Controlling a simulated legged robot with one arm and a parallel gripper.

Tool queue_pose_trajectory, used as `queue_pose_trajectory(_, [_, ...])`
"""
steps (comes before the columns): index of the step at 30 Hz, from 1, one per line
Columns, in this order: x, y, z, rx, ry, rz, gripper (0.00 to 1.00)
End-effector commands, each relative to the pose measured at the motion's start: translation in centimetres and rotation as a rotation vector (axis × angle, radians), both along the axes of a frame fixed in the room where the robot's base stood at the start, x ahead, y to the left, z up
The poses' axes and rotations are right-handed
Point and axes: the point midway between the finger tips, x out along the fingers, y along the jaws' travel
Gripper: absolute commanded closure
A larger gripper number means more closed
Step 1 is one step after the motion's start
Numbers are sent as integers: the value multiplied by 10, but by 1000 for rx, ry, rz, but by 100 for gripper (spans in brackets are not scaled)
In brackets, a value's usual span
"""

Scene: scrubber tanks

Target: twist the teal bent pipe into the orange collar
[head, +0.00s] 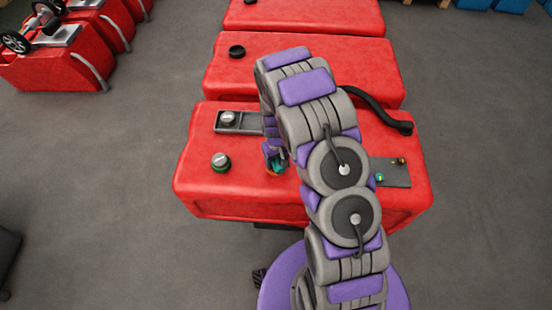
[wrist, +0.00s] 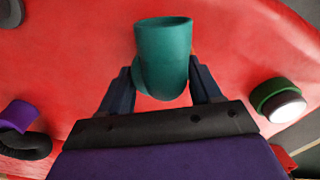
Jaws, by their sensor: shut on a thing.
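The teal bent pipe (wrist: 163,58) is between the two fingers of my gripper (wrist: 162,78) in the wrist view, with one round open end toward the top of the picture. My gripper is shut on it. In the head view, a small part of the teal pipe (head: 280,165) shows beside my gripper (head: 275,156), low over the front red tank. The collar does not show in the wrist view. I cannot tell whether pipe and collar touch.
The front red tank (head: 300,205) carries a green-ringed knob (head: 220,162), a grey plate with a silver knob (head: 240,122), and a dark plate with small fittings (head: 392,172). A black hose (head: 380,109) lies behind my arm. More red tanks stand behind.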

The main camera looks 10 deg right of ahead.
Motion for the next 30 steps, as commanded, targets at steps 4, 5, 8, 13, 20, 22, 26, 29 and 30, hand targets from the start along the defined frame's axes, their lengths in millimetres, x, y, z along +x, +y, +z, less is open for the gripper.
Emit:
queue_pose_trajectory(4, [-2,1,-1,-2,5,1,75])
queue_pose_trajectory(5, [-2,1,-1,-2,5,1,76])
queue_pose_trajectory(8, [-2,0,-1,-2,4,1,82])
queue_pose_trajectory(13, [-2,-1,-2,0,3,0,82])
queue_pose_trajectory(20, [-1,-2,-3,1,2,1,82])
queue_pose_trajectory(22, [-1,-1,-3,-1,3,1,82])
queue_pose_trajectory(26, [-2,0,-4,-1,4,-1,82])
queue_pose_trajectory(29, [-2,-1,-3,-1,4,-39,82])
queue_pose_trajectory(30, [-2,-1,-3,-1,4,-64,82])
